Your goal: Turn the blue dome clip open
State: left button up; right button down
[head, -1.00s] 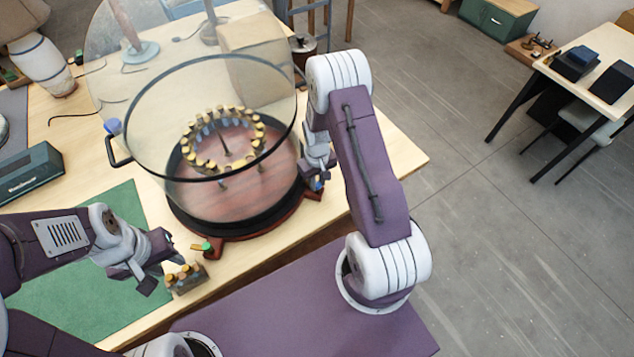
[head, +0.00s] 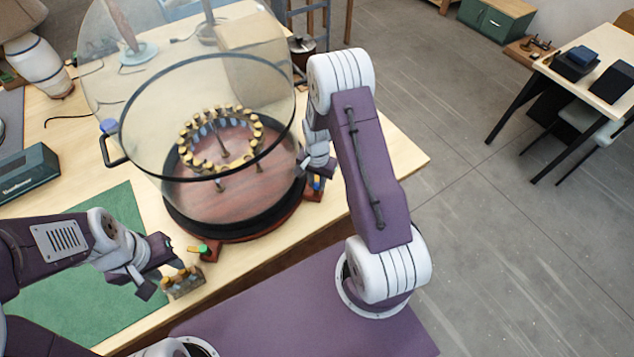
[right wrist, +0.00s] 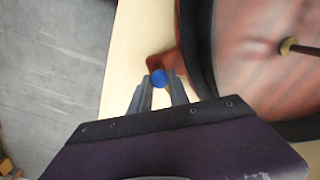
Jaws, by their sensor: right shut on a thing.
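The blue dome clip (head: 316,184) sits on a red-brown foot at the right side of the round base, and only a little of it shows in the head view. In the right wrist view it is a round blue cap (right wrist: 159,78) between the fingertips. My right gripper (right wrist: 158,84) is shut on it. My left gripper (head: 157,268) is open beside a small block with yellow-topped pegs (head: 183,284) at the table's front edge.
A green clip (head: 205,249) with an orange part sits on the base's front foot. A green mat (head: 80,290) lies at the left. A dark box (head: 28,178) stands at the far left. The table right of the dome (head: 390,150) is clear.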

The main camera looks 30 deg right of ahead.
aim_at(317, 184)
jog(key=shift+m, duration=1.5)
jog(key=c, duration=1.2)
grip_release()
jog(key=shift+c, duration=0.2)
jog(key=shift+r+b, duration=0.3)
jog(key=shift+r, duration=0.15)
notch_tip(317, 184, up, 8)
jog(key=b, duration=0.1)
